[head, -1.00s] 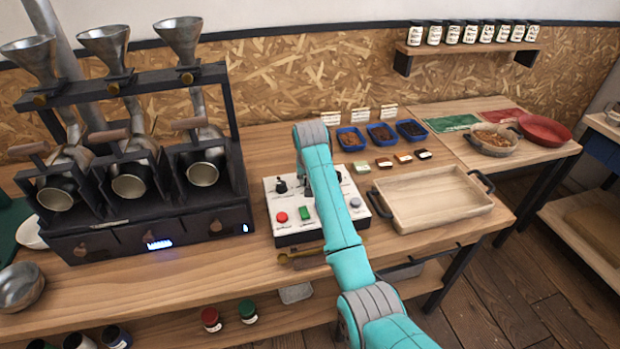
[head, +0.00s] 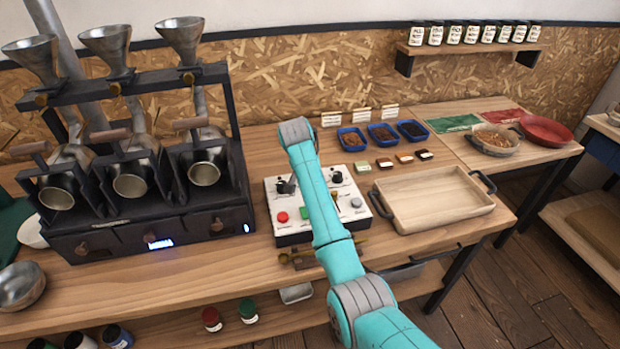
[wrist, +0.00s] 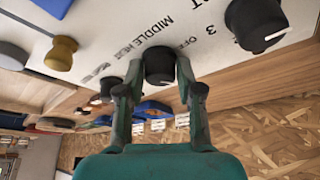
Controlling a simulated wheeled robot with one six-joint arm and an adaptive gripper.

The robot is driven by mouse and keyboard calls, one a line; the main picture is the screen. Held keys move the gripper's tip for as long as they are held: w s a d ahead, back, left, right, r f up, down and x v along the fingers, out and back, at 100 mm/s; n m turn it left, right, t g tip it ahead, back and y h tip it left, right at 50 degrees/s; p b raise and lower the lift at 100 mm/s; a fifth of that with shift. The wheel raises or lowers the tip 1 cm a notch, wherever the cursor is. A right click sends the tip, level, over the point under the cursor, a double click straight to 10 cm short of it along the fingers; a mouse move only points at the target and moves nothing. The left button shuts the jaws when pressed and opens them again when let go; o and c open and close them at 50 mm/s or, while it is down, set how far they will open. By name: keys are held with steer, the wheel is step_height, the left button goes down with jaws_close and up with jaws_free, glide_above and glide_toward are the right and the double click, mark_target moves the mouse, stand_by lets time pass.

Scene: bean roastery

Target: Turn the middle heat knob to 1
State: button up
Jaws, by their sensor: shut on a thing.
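The white control panel (head: 355,186) lies on the bench, partly behind my arm in the head view. In the wrist view my gripper (wrist: 159,68) has its two fingers on either side of the black middle heat knob (wrist: 157,60) and is shut on it. The panel print (wrist: 165,28) beside it reads MIDDLE HEAT, with OFF and 3 near the knob. Another black knob (wrist: 257,22) with a white pointer line sits at the upper right. In the head view my gripper and the middle knob are hidden behind the arm.
The panel also has a red button (head: 283,216), a green button (head: 305,212) and a grey button (head: 356,203). The black roaster (head: 150,235) stands left of the panel. A wooden tray (head: 435,200) stands to its right. Blue bins (head: 352,139) sit behind it.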

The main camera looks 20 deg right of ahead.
steer(key=shift+f, duration=0.1)
steer(key=o, duration=1.2)
steer(key=v, duration=1.2)
steer(key=shift+s, duration=0.1)
